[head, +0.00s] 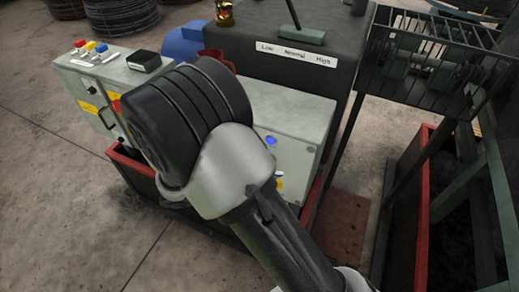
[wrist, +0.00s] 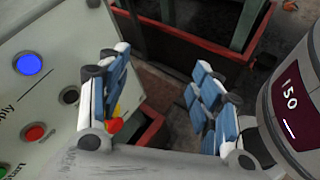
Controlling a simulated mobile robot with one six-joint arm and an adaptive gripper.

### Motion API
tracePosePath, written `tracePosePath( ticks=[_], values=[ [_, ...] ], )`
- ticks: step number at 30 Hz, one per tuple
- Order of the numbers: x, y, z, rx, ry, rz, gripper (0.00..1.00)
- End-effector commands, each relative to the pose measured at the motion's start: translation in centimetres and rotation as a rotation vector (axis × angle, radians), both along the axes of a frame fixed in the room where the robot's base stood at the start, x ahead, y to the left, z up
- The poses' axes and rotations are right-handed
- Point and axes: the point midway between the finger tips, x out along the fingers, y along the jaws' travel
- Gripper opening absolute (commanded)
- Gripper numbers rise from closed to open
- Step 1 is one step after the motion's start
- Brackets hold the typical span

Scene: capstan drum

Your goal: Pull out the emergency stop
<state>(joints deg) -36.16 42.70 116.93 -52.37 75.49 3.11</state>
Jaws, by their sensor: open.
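A grey control panel (wrist: 55,100) fills the left of the wrist view. A red and yellow part, probably the emergency stop (wrist: 115,126), shows just behind the left finger and is mostly hidden by it. In the head view, a yellow patch (head: 279,183) shows on the grey box beside my arm, below a blue button (head: 271,141); I cannot tell its full shape. My gripper (wrist: 160,75) is open and empty, its blue-padded fingers wide apart, the left one nearest the panel. In the head view my own arm hides the gripper.
The panel also carries a blue button (wrist: 28,63), a red button (wrist: 35,132) and a black knob (wrist: 70,95). A red-rimmed base runs beneath the machine. A dark metal frame (head: 430,65) and red-edged pit (head: 425,190) stand at the right.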

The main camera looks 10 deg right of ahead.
Motion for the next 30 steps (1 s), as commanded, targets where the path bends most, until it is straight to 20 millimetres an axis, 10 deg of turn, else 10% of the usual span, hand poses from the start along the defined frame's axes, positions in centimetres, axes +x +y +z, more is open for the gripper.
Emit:
tracePosePath(
  ticks=[15, 30],
  values=[
    [1.1, 7.5, -19.3, -0.578, 0.231, 0.768, 0.59],
    [3.0, 5.7, -22.8, -0.656, 0.253, 0.894, 0.59]
  ],
)
